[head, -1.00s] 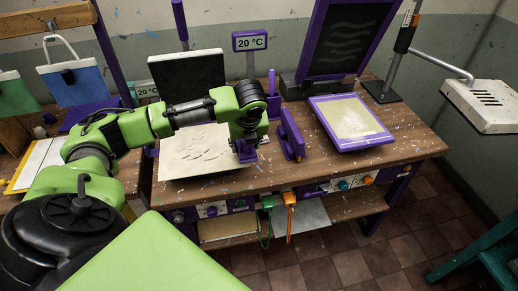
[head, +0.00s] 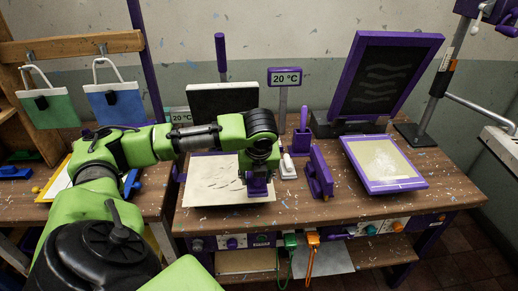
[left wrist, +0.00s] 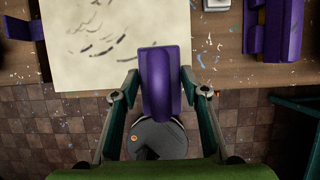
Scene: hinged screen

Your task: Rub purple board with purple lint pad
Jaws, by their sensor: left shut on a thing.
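My left gripper (head: 258,186) is over the right part of a cream sheet on the bench. It is shut on a purple pad, which also shows between the fingers in the left wrist view (left wrist: 160,80). An upright dark board with a purple frame (head: 385,75) and pale wavy lines stands at the back right. A flat purple-framed panel (head: 408,184) with a pale yellow face and a whitish patch lies in front of it. I cannot tell which of the two is the purple board. Both are right of the gripper and apart from it. My right gripper is not in view.
The cream sheet (head: 210,182) with dark marks lies on the wooden bench (head: 300,205). A purple block (head: 319,172) and a small white-topped item (head: 287,167) stand right of the gripper. A temperature sign (head: 285,77) and a dark panel (head: 222,99) are behind.

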